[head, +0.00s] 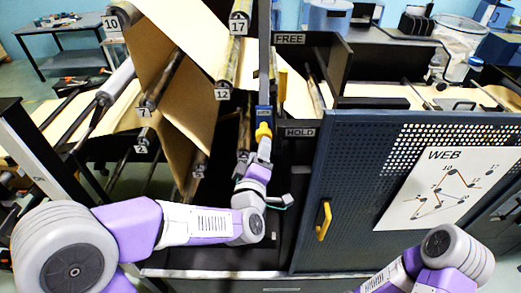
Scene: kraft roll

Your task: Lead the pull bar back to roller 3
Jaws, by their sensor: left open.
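My left arm comes in from the left, and my left gripper (264,148) points up at the machine's opening. It is open, just below a yellow knob (263,131) on an upright grey bar with a blue block (263,114). I cannot tell whether the fingers touch the knob. Brown kraft paper (185,120) hangs among the rollers at left. A roller with a small tag (199,170) is low behind the paper; its number is too small to read surely. I cannot pick out the pull bar or roller 3 for certain. My right gripper is out of view.
Rollers tagged 10, 17, 12 and 7 surround the opening. FREE (289,39) and HOLD (300,132) signs stand right of the bar. A dark perforated door (350,150) with a yellow handle (323,220) and a WEB diagram (447,186) fills the right.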

